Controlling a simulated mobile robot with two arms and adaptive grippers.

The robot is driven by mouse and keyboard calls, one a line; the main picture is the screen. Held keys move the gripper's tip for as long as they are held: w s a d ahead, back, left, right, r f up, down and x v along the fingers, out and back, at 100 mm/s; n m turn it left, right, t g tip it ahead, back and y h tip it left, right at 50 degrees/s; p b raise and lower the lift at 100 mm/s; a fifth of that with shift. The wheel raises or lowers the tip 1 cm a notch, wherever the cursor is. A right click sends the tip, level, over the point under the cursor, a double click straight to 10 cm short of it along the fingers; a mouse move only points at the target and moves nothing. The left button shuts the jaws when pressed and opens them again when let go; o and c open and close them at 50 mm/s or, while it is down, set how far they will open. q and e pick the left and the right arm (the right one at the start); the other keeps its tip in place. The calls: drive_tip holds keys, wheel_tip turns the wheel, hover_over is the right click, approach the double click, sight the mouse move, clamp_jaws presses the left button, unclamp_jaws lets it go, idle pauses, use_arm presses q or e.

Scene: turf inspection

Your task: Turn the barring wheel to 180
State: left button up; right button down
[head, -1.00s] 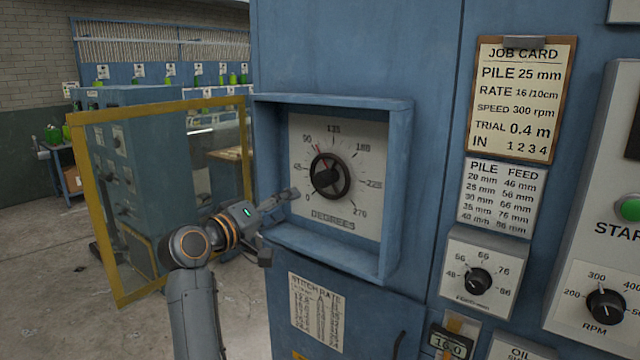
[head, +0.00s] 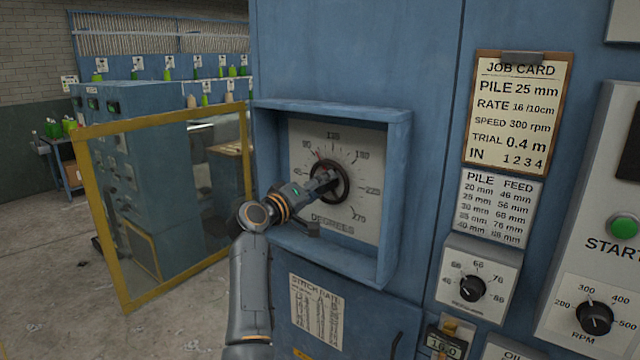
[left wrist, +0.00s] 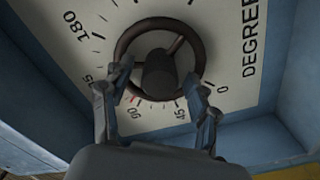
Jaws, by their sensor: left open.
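The barring wheel (head: 329,182) is a dark ring with a central hub, on a white degrees dial (head: 364,205) inside a blue recessed frame. In the head view my left gripper (head: 328,179) reaches in front of it and hides part of the wheel. In the left wrist view the barring wheel (left wrist: 160,62) lies just beyond the fingertips of my left gripper (left wrist: 162,82), which are spread apart on either side of the hub. Contact cannot be told. A red mark (left wrist: 134,99) shows by the 90. The right gripper is not in view.
The blue frame's walls (head: 398,200) stand out around the dial, close to my left arm. A yellow-framed guard (head: 95,220) stands at the left. A job card (head: 517,113), a small knob (head: 472,288) and a green start button (head: 623,227) are at the right.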

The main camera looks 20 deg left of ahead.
use_arm(q)
drive_tip(key=shift+w, duration=0.15)
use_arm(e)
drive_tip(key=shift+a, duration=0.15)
use_arm(q)
drive_tip(key=c, duration=1.2)
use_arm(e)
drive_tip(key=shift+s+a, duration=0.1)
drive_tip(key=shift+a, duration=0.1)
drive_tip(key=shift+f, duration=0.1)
